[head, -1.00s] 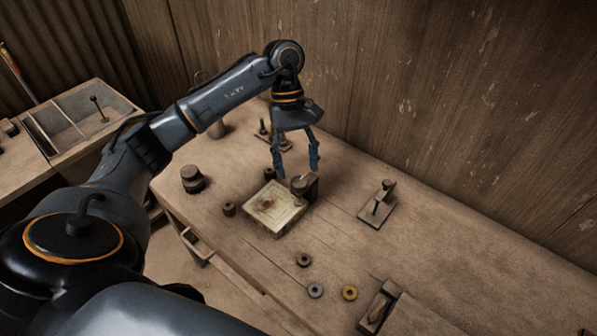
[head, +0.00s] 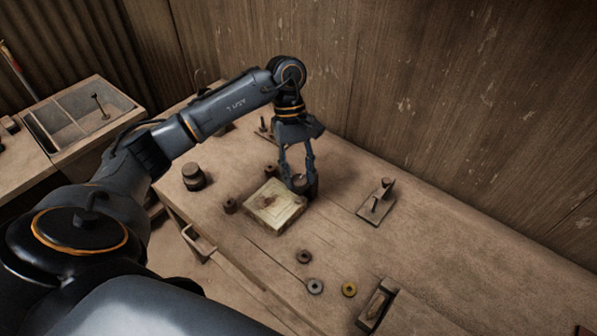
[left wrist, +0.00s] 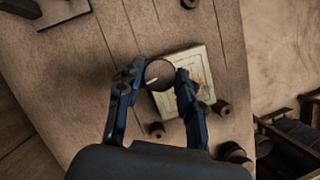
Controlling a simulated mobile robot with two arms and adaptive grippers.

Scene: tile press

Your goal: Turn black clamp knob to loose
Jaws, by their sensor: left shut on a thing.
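The dark round clamp knob (left wrist: 158,74) with a pale pointer line shows between my left fingers in the left wrist view. In the head view the knob (head: 300,181) stands at the back right corner of the pale square tile press plate (head: 275,213), which also shows in the left wrist view (left wrist: 205,62). My left gripper (head: 299,178) points down over the knob and is shut on it, one finger on each side (left wrist: 157,78). The fingers partly hide the knob in the head view. My right gripper is not in view.
Small dark rings (head: 303,257), a grey ring (head: 315,286) and a yellow ring (head: 349,289) lie in front on the table. A metal bracket (head: 376,202) stands to the right. A dark round weight (head: 194,177) stands at the left. The table's right part is mostly clear.

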